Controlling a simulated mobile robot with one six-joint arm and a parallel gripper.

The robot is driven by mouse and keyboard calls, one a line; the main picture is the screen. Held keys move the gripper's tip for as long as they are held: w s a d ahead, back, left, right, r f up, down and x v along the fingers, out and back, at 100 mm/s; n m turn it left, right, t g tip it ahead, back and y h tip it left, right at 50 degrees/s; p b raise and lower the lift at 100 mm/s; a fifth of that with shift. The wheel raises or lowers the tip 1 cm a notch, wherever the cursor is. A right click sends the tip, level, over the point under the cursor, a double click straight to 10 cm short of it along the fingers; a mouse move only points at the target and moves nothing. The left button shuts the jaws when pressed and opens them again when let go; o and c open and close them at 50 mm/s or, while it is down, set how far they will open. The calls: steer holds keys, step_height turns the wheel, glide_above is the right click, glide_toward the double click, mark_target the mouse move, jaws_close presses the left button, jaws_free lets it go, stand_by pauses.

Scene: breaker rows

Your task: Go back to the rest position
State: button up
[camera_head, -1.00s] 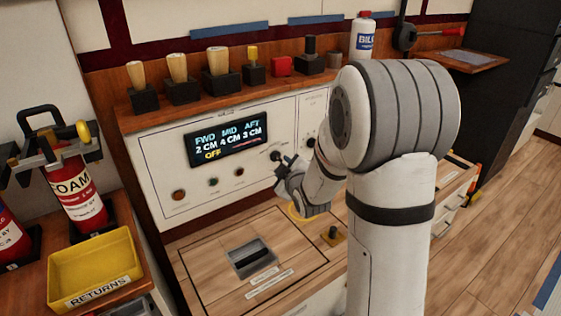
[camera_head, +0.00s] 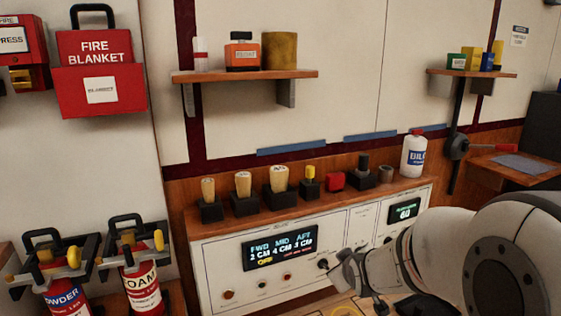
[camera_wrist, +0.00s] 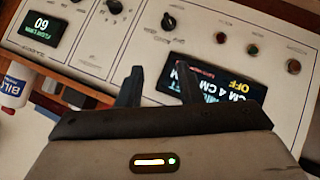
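My white and grey arm reaches in from the lower right of the head view, with my gripper (camera_head: 340,268) at its end, in front of the control panel (camera_head: 219,270). In the wrist view the two dark fingers of my gripper (camera_wrist: 160,84) stand apart with nothing between them. A black selector knob (camera_wrist: 169,21) sits on the panel beyond the fingertips, apart from them. The lit display (camera_head: 279,247) reads FWD, MID, AFT with centimetre values and a yellow OFF. My right finger overlaps that display (camera_wrist: 207,92) in the wrist view.
Fire extinguishers (camera_head: 141,283) stand at lower left. A red fire blanket box (camera_head: 99,90) and a shelf (camera_head: 245,75) are on the wall.

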steer(key=s+a+r+m+g+p, duration=0.1)
steer(key=s+r+m+g+p, duration=0.5)
steer(key=s+r+p, duration=1.3)
steer(key=s+r+g, duration=0.1)
steer(key=s+r, duration=0.3)
steer(key=shift+s+a+m+g, duration=0.15)
steer(key=shift+s+m+g, duration=0.15)
steer(key=shift+s+g, duration=0.1)
steer(key=shift+f, duration=0.1)
